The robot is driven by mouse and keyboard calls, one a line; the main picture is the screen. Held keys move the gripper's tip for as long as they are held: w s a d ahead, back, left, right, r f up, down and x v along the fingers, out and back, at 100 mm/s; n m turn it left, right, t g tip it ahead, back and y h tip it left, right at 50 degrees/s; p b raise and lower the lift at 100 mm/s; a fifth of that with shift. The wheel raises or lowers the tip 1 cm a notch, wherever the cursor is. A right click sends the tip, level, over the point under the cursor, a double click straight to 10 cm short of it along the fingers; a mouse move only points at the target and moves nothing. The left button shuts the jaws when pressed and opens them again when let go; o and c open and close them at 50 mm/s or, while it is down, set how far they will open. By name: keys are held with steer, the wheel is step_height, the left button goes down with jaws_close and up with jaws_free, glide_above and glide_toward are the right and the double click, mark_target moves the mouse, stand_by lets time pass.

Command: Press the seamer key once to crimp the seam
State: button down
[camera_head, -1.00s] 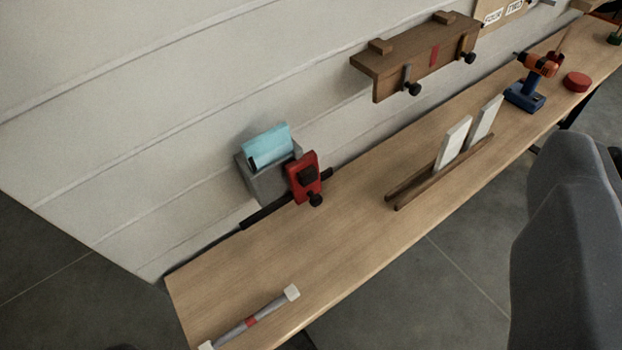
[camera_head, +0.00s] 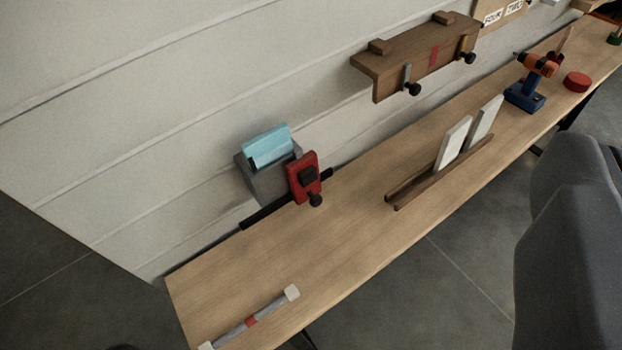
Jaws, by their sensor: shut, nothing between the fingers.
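A small device on the wall side of the bench has a grey box (camera_head: 262,182), a light blue piece (camera_head: 267,146) on top and a red front plate (camera_head: 296,170). A dark square key (camera_head: 308,176) sits on the red plate, with a black round knob (camera_head: 315,199) below it. I take this device to be the seamer, but no label shows. I cannot tell from this view whether the key is pressed in. My gripper's fingers are not in view. A dark grey part of my own body fills the right edge, well apart from the device.
The wooden bench (camera_head: 235,262) runs along the pale wall. A grey bar with white ends (camera_head: 265,314) lies at its near end. White panels (camera_head: 453,143) stand in a wooden rack. A brown wall shelf (camera_head: 417,62), a drill (camera_head: 526,94) and a red disc (camera_head: 577,82) are farther off.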

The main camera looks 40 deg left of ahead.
mark_target(309, 177)
stand_by(0.8)
steer(key=w+a+f+n+g+y+b, duration=0.1)
steer(key=w+a+f+n+y, duration=0.15)
steer(key=w+f, duration=0.7)
steer(key=w+a+f+n+y, duration=0.1)
steer(key=w+a+f+n, duration=0.25)
steer(key=w+f, duration=0.65)
steer(key=a+f+n, duration=0.1)
steer(key=a+f, duration=0.2)
steer(key=f, duration=0.5)
steer(key=a+f+n+b, duration=0.1)
steer(key=a+f, duration=0.2)
steer(key=f, duration=0.5)
steer(key=a+f+n+y, duration=0.1)
steer(key=a+f, duration=0.1)
steer(key=f, duration=0.6)
steer(key=shift+a+f+g, duration=0.25)
steer(key=shift+a+g, duration=0.05)
steer(key=shift+a, duration=0.1)
steer(key=w+a+p, duration=0.4)
steer(key=a, duration=0.3)
steer(key=shift+a, duration=0.35)
steer(key=shift+w+a, duration=0.1)
steer(key=shift+w, duration=0.05)
